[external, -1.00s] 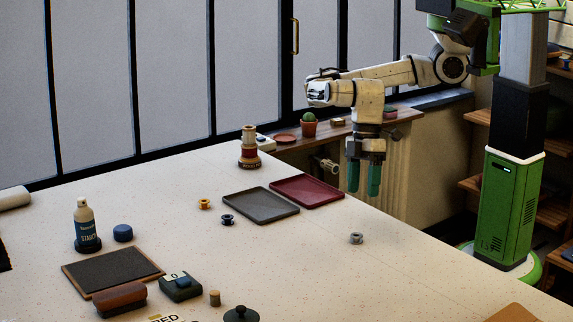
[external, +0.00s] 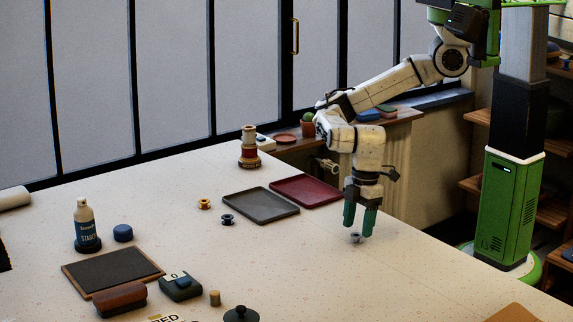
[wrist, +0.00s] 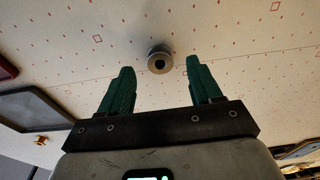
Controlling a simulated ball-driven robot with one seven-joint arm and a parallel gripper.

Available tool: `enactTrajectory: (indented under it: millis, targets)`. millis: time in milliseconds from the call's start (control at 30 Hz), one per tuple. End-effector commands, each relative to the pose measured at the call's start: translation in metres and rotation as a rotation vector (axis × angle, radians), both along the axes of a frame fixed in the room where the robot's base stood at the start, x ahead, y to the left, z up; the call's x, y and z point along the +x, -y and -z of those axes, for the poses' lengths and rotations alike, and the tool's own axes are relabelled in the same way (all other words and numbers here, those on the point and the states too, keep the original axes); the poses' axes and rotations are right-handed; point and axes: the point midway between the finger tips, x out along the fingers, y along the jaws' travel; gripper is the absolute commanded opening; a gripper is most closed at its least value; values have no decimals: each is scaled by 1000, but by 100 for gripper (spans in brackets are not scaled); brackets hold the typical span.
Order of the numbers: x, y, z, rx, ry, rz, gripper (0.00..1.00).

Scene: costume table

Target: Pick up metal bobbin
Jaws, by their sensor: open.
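The metal bobbin (external: 356,238) is a small grey spool on the tabletop near its right edge. In the wrist view the metal bobbin (wrist: 159,60) appears end-on with a dark centre hole, just beyond the fingertips and between their lines. My gripper (external: 359,230) has green fingers pointing down, above and close to the bobbin. In the wrist view my gripper (wrist: 158,70) is open with nothing between its fingers.
A maroon tray (external: 322,203) and a grey tray (external: 240,212) lie left of the gripper. The table around the metal bobbin is clear.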

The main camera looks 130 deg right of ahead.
Motion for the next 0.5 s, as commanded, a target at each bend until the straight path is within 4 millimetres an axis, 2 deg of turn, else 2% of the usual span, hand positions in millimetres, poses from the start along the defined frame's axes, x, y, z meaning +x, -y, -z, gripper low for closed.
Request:
enactTrajectory:
  millis: [200, 500]
  targets:
    - [2, 0, 21, 2, 0, 1, 64]
    - [3, 1, 23, 0, 1, 1, 62]
